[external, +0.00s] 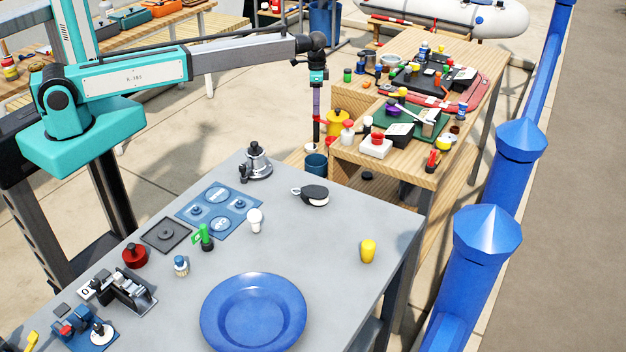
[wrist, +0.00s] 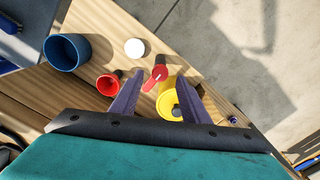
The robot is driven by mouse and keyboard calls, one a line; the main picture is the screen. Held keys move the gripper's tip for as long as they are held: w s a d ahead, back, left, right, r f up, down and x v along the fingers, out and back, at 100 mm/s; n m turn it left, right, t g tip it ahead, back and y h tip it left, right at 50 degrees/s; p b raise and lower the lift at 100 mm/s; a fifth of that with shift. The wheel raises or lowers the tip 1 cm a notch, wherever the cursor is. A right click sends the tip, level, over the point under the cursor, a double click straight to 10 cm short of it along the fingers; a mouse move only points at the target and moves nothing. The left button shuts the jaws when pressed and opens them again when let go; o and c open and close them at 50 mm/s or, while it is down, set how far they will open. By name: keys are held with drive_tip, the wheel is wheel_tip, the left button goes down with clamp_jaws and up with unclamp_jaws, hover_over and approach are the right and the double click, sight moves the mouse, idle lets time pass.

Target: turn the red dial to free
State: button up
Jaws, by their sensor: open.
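A red knob (external: 134,256) sits on the grey table at the left. Another red round piece (external: 377,138) sits on a white block on the wooden bench. I cannot tell which is the dial. In the wrist view a red piece with a white stripe (wrist: 154,79) shows between the fingers, above a yellow pot; what it belongs to is unclear. My gripper (external: 316,138) points down beside the wooden bench's left end, away from the red knob. In the wrist view my gripper (wrist: 163,77) has its purple fingers apart, with nothing visibly held. No dial markings are readable.
The yellow pot (external: 340,122), a blue cup (external: 316,166) and a red cup (wrist: 107,85) stand near my gripper. The grey table (external: 330,240) holds a blue plate (external: 253,345) and several small parts. A blue railing (external: 490,240) runs along the right.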

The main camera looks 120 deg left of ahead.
drive_tip(key=shift+f+p, duration=0.35)
drive_tip(key=shift+f, duration=1.3)
